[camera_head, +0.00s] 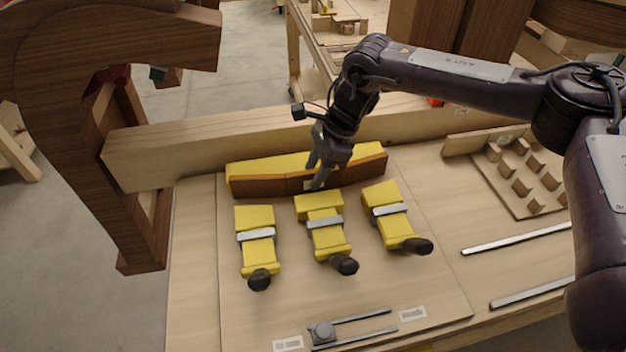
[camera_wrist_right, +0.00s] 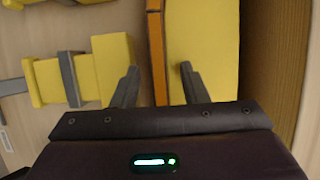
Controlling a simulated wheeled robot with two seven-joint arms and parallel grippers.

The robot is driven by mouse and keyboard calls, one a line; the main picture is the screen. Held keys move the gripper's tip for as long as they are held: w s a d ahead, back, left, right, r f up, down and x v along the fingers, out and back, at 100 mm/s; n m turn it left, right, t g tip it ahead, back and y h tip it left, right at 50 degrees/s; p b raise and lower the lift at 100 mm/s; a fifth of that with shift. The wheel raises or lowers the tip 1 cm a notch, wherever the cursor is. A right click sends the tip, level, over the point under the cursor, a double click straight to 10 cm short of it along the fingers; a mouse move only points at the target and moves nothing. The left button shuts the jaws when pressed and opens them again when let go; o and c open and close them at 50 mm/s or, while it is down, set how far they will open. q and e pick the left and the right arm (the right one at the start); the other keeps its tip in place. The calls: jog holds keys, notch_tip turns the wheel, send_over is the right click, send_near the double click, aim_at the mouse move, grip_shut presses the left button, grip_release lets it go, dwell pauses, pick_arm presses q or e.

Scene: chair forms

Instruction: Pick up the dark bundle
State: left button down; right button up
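The closest match to a dark bundle is a row of dark brown strips (camera_head: 265,186) along the front of a long yellow block (camera_head: 265,165), at the back of the work board. In the right wrist view the brown strips (camera_wrist_right: 155,55) run beside the yellow block (camera_wrist_right: 203,45). My right gripper (camera_head: 316,178) is over the middle of this row, pointing down. Its fingers (camera_wrist_right: 160,88) are apart, with brown strip and part of the yellow block showing between them. Contact cannot be told. My left gripper is not in view.
Three yellow clamp-like blocks with grey bands and black knobs (camera_head: 257,240) (camera_head: 325,228) (camera_head: 393,215) lie in front. A thick wooden beam (camera_head: 200,148) stands behind. A pegged wooden board (camera_head: 515,180) and metal bars (camera_head: 515,238) are at right, a curved brown wooden form (camera_head: 60,70) at left.

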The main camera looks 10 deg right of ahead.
jog(key=shift+c, duration=0.3)
grip_shut()
jog(key=shift+r, duration=0.1)
